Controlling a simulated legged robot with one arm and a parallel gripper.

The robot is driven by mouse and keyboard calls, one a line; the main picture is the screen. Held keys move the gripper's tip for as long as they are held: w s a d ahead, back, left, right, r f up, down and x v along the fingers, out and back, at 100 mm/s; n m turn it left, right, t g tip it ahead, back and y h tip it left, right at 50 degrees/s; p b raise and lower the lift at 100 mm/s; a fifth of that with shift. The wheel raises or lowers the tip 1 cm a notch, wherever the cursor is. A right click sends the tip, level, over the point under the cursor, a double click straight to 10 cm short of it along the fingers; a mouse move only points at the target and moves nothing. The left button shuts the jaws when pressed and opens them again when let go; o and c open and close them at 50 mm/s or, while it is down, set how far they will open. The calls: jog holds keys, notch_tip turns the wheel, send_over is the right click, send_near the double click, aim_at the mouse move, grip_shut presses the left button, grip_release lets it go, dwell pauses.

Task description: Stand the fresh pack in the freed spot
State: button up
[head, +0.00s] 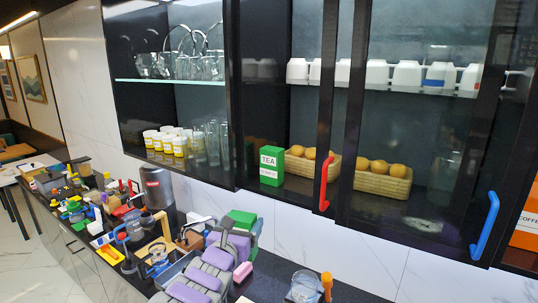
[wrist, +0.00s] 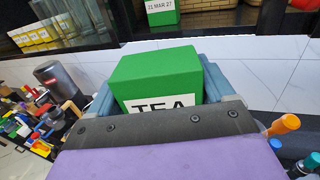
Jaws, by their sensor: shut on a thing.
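A green pack lettered TEA (wrist: 155,72) is clamped between the blue-grey fingers of my gripper (wrist: 160,85) in the wrist view. Its lower front is hidden by my wrist. In the head view my gripper (head: 240,228) holds the green pack (head: 243,217) below the cabinet, in front of the marble wall. Another green TEA pack (head: 271,166) stands upright on the lower cabinet shelf, left of a basket. In the wrist view this shelf pack (wrist: 160,14) shows a label reading 21 MAR 27. The held pack is apart from the shelf.
Baskets of round orange-brown items (head: 383,182) fill the shelf to the right. Door frames with a red handle (head: 324,183) and a blue handle (head: 485,226) stand in front. Yellow-and-white tubs (head: 166,142) and glasses are at left. The counter below is cluttered with tools.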

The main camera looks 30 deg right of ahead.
jog(key=d+r+p, duration=0.1)
jog(key=r+p, duration=0.1)
jog(key=r, duration=0.1)
jog(key=s+d+r+m+g+h+p, duration=0.1)
jog(key=r+p, duration=0.1)
jog(key=r, duration=0.1)
jog(key=s+d+r+m+g+h+p, duration=0.1)
jog(key=r+p, duration=0.1)
jog(key=r, duration=0.1)
jog(key=shift+d, duration=0.3)
jog(key=d+r+m+g+p, duration=0.1)
jog(key=d+r+p, duration=0.3)
jog(key=shift+h, duration=0.4)
jog(key=shift+s+d+f+p+x, duration=0.2)
jog(key=shift+f+p+x, duration=0.3)
jog(key=shift+x, duration=2.85)
jog(key=shift+s+d+f+p+x, duration=0.15)
jog(key=shift+f+p+x, duration=0.4)
jog(key=shift+x, duration=2.8)
jog(key=shift+s+d+f+p+x, duration=0.2)
jog(key=shift+p+x, duration=0.45)
jog(key=shift+x, duration=2.7)
jog(key=shift+a, duration=0.4)
jog(key=shift+d+f+b, duration=0.3)
jog(key=shift+f+b, duration=0.05)
jog(key=shift+f, duration=0.2)
